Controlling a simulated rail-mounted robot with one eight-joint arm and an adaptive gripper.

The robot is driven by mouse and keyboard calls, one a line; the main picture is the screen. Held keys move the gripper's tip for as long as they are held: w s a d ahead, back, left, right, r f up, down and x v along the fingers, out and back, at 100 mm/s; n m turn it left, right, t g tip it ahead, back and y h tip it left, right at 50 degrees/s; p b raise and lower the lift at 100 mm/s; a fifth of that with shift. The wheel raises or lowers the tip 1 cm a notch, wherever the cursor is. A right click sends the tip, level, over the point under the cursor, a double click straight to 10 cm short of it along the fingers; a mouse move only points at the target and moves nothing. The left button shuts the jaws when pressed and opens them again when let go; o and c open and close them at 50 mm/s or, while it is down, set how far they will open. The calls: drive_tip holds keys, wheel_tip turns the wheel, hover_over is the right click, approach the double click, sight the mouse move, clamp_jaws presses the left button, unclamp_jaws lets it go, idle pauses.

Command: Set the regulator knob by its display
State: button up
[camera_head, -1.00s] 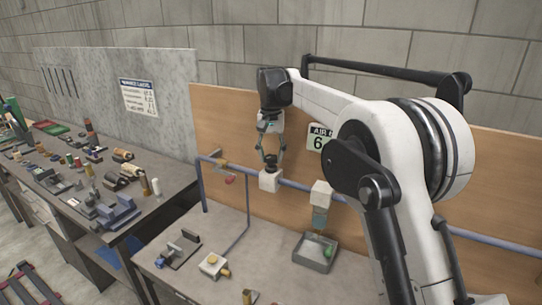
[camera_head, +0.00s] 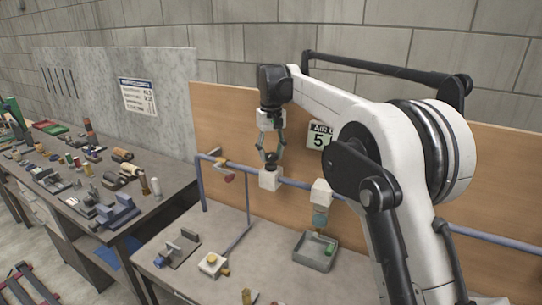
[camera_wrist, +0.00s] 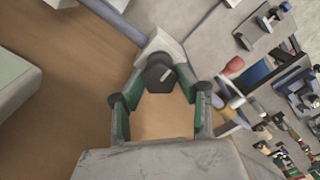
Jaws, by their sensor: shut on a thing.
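The regulator is a white block (camera_head: 270,179) on the blue pipe, with a dark round knob (camera_head: 271,158) on top. The knob (camera_wrist: 158,73) has a pale pointer mark in the wrist view. My gripper (camera_head: 271,154) points down with its fingertips closed on the knob from both sides; the wrist view shows its green-lined fingers (camera_wrist: 160,82) on either side of it. The display (camera_head: 320,137) on the wooden panel reads "AIR" above a large 5. My arm hides its right part, so any further digits cannot be read.
The blue pipe (camera_head: 292,182) runs along the panel. A red-handled valve (camera_head: 228,177) sits left of the regulator, and a white and teal unit (camera_head: 320,203) right of it. A grey tray (camera_head: 315,252) lies below. The left bench (camera_head: 160,205) is cluttered.

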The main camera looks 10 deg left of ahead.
sight(271, 154)
drive_tip(key=n+b, duration=0.1)
drive_tip(key=n, duration=0.4)
drive_tip(key=shift+n, duration=0.3)
drive_tip(key=n, duration=0.5)
drive_tip(key=shift+n, duration=0.3)
drive_tip(key=o, duration=1.1)
wheel_tip(271, 154, up, 12)
drive_tip(key=shift+r, duration=0.1)
idle(1.9)
